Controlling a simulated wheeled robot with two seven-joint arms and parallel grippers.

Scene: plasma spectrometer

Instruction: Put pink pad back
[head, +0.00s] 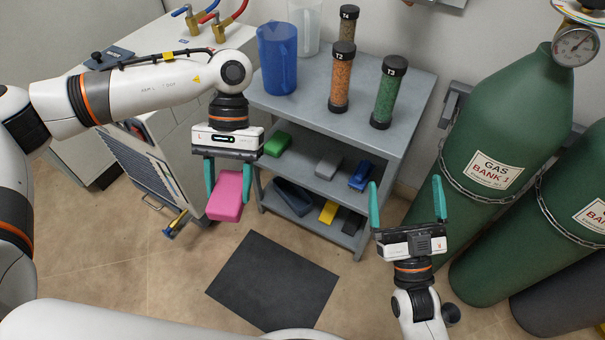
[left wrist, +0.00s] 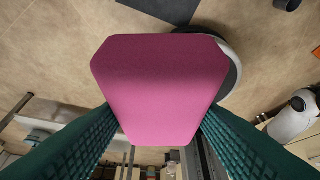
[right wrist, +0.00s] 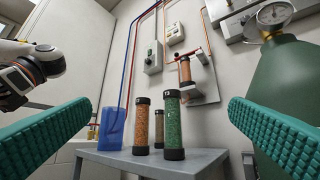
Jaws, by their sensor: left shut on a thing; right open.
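The pink pad (head: 229,196) is a thick block held between the green fingers of my left gripper (head: 230,186), in the air in front of the grey shelf's left side. It also fills the middle of the left wrist view (left wrist: 160,88), with a finger on each side. The grey shelf unit (head: 318,91) has a green block (head: 278,145), a grey block (head: 328,164) and a blue block (head: 362,176) on its middle shelf. My right gripper (head: 408,206) is open and empty, right of the shelf and in front of the gas cylinders.
A blue pitcher (head: 278,58) and tubes of orange (head: 341,82) and green (head: 386,95) granules stand on the shelf top. The lower shelf holds a dark tray (head: 293,197) and a yellow block (head: 328,212). Green gas cylinders (head: 490,130) stand right. A dark mat (head: 272,280) lies on the floor.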

